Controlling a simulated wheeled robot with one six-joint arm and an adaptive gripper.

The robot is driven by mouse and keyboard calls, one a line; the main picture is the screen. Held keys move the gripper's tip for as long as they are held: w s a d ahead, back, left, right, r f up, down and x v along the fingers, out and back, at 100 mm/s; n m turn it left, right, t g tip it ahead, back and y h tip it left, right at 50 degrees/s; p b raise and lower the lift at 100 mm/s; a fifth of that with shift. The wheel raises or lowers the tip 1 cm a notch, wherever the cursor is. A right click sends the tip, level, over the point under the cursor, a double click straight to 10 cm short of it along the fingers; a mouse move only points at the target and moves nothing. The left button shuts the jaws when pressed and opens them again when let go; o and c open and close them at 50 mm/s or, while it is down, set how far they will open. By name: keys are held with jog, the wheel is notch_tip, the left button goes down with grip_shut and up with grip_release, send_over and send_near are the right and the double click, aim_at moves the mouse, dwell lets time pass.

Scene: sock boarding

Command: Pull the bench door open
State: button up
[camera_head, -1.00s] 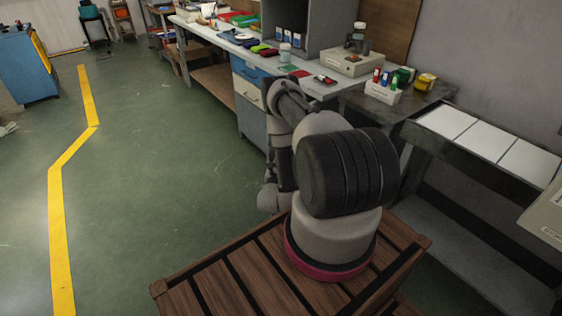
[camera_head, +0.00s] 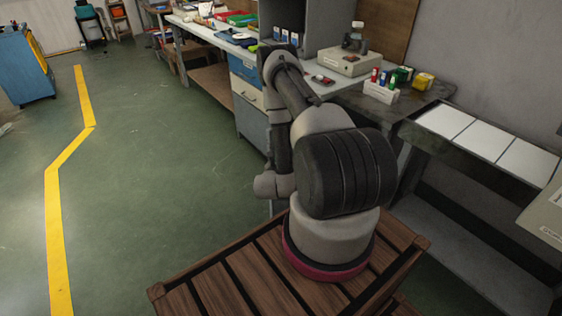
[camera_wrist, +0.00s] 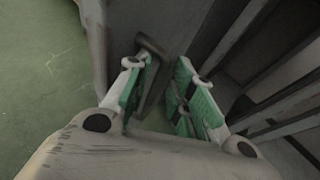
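The bench door appears to be the grey-blue panel (camera_head: 252,124) below the drawers in the head view; my arm covers its right part. In the wrist view a grey panel (camera_wrist: 176,22) carries a dark bar handle (camera_wrist: 152,82). My gripper (camera_wrist: 160,88) has green-padded fingers, one on each side of this handle. The fingers are apart. The left finger is close against the handle, and I cannot tell if it touches. A dark gap shows between the handle and the right finger. In the head view my gripper is hidden behind my arm.
A blue drawer (camera_head: 244,71) and a cream drawer (camera_head: 248,92) sit above the door. Dark bench legs and rails (camera_wrist: 265,75) stand right of my gripper. Open green floor (camera_head: 150,190) lies to the left, with a yellow line (camera_head: 58,200).

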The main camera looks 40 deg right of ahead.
jog(key=w+r+t+h, duration=0.1)
jog(key=r, duration=0.2)
jog(key=w+r+t, duration=0.1)
jog(key=r, duration=0.2)
jog(key=r+t+h, duration=0.1)
jog(key=r, duration=0.1)
jog(key=shift+w+d+r+h, duration=0.3)
jog(key=shift+w+r, duration=0.1)
notch_tip(320, 180, down, 8)
jog(key=s+g+y, duration=0.2)
jog(key=g, duration=0.1)
jog(key=shift+s+a, duration=0.15)
jog(key=shift+s, duration=0.2)
jog(key=shift+o, duration=0.6)
jog(key=shift+y, duration=0.3)
jog(key=shift+s+f, duration=0.1)
jog(key=shift+s, duration=2.9)
jog(key=shift+c, duration=0.6)
jog(key=s, duration=0.3)
jog(key=shift+s+a, duration=0.1)
jog(key=shift+s, duration=0.1)
jog(key=shift+f, duration=0.1)
